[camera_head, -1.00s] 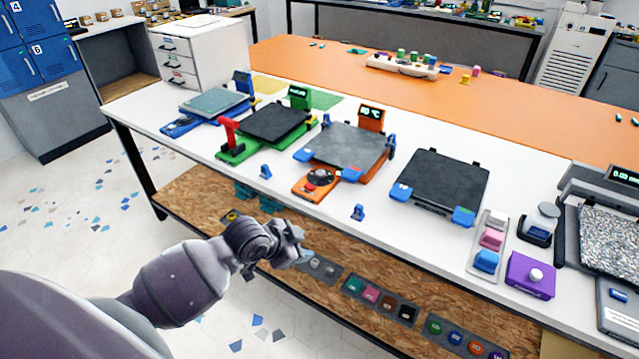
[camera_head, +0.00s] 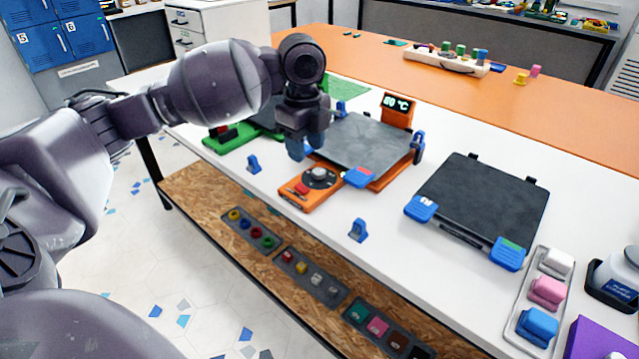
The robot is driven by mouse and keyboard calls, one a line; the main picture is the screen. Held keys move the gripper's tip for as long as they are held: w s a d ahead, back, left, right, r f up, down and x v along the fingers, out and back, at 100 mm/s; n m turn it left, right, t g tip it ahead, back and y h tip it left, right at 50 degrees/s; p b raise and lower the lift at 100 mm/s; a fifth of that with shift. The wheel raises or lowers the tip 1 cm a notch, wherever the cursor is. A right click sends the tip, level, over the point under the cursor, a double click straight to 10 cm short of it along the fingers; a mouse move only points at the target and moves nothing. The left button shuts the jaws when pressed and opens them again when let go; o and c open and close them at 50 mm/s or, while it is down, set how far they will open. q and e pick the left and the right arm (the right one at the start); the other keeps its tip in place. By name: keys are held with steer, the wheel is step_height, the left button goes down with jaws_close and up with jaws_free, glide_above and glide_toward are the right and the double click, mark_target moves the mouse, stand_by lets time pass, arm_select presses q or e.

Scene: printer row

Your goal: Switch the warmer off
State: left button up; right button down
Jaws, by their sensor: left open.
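The orange warmer (camera_head: 384,183) stands on the white table with a dark grey plate (camera_head: 362,140) on top. Its raised display (camera_head: 397,104) is lit and shows a reading in °C. Its front control box (camera_head: 300,204) carries a round black dial with a grey knob (camera_head: 320,174) and a small red switch (camera_head: 301,188). My left gripper (camera_head: 306,150) points down just above and behind the control box, left of the plate, its blue fingertips apart from the switch. It is open and empty. My right gripper is not in view.
A green device (camera_head: 232,137) is partly hidden behind my left arm. A black-topped plate with blue corners (camera_head: 482,200) stands to the right. Small blue clips (camera_head: 358,230) sit near the table's front edge. A tray of coloured blocks (camera_head: 516,310) is at lower right.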

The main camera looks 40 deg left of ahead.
mark_target(307, 191)
arm_select(q)
step_height(307, 191, down, 9)
steer(key=b, duration=0.3)
steer(key=shift+a, duration=0.15)
steer(key=shift+f, duration=0.6)
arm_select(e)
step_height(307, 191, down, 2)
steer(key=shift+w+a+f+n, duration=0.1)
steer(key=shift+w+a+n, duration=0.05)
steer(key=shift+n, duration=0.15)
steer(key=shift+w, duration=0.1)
